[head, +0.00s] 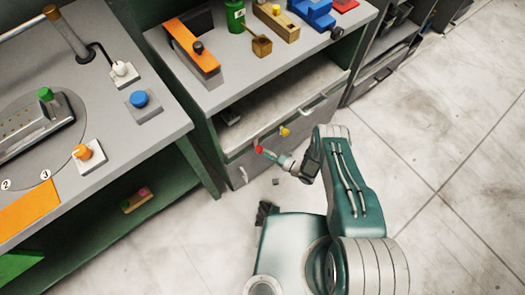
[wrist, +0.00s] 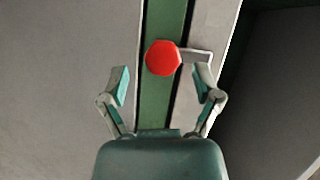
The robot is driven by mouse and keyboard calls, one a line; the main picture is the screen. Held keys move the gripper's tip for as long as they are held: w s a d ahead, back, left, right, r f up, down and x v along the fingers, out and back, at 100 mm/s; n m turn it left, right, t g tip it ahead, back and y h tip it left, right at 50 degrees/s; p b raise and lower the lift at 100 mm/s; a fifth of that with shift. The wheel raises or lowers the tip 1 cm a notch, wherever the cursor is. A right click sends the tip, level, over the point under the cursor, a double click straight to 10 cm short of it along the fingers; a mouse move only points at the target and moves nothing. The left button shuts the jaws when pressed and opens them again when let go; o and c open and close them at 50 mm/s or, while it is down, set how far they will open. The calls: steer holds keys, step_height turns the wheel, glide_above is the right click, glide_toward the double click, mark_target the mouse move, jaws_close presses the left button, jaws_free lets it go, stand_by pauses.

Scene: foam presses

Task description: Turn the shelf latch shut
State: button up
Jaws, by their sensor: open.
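A red knob (head: 259,150) sits at the front of the grey cabinet under the middle bench. In the wrist view the red knob (wrist: 163,58) is an octagonal head in front of a green upright strip, with a pale metal bracket (wrist: 196,54) to its right. I cannot tell for sure that this knob is the shelf latch. My gripper (head: 269,155) is right at the knob. In the wrist view my open gripper (wrist: 163,80) has one finger on each side, the knob between and just beyond the tips. No finger clearly touches it. A yellow knob (head: 285,132) is nearby.
The middle bench (head: 215,98) above carries an orange-topped press (head: 192,48), a green bottle (head: 235,15) and a wooden block (head: 276,22). A drawer handle (head: 313,108) juts out to the right of the knobs. The left bench (head: 170,120) stands close by. The tiled floor at right is clear.

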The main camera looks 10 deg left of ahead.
steer(key=v, duration=0.9)
steer(key=shift+d, duration=0.4)
